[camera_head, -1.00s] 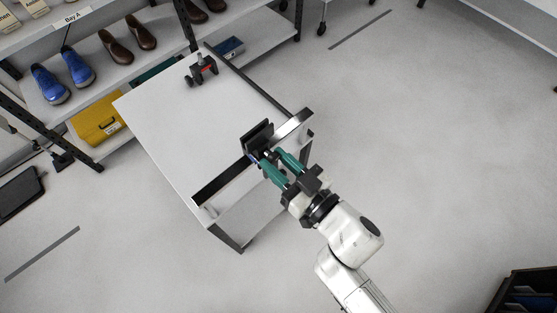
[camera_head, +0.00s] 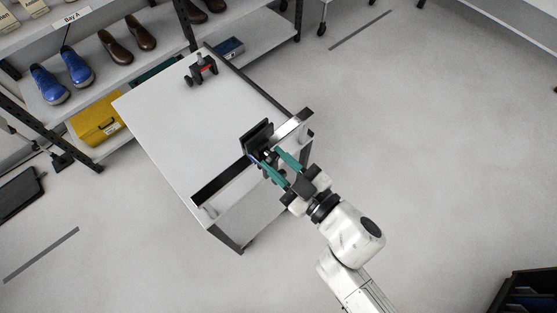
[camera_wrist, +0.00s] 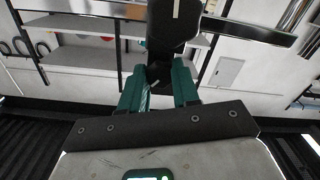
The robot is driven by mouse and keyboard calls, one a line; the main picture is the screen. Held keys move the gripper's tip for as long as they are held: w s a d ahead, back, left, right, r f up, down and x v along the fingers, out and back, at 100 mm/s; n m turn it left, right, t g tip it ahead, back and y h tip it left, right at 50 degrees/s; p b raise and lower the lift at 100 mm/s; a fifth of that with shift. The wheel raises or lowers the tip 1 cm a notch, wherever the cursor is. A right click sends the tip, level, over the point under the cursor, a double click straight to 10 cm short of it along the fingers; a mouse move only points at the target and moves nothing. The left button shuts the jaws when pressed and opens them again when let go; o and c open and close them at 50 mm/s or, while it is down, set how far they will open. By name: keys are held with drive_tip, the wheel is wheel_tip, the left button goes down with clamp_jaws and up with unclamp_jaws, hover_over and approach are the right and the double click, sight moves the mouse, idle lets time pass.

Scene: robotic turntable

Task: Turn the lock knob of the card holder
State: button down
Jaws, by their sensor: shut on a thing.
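The black card holder (camera_head: 257,136) is mounted on the metal rail at the near end of the white trolley. It also shows in the wrist view (camera_wrist: 173,28) as a dark block with a short pale line near its top. My gripper (camera_head: 270,157) has its two green fingers around the near side of the holder. In the wrist view, my gripper (camera_wrist: 159,82) is shut on a small dark part below the block, which appears to be the lock knob (camera_wrist: 159,72). The fingers hide most of the knob, and its turn angle cannot be read.
The trolley top (camera_head: 185,115) is mostly bare. A black and red clamp-like device (camera_head: 201,70) stands at its far end. The metal rail (camera_head: 292,125) runs on both sides of the holder. Shelves with shoes (camera_head: 76,65) and a yellow case (camera_head: 97,119) stand behind.

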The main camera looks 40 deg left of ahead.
drive_tip(key=c, duration=0.8)
unclamp_jaws()
drive_tip(key=d+b, duration=0.2)
drive_tip(key=d, duration=0.8)
drive_tip(key=shift+s+d, duration=0.3)
drive_tip(key=shift+d, duration=0.1)
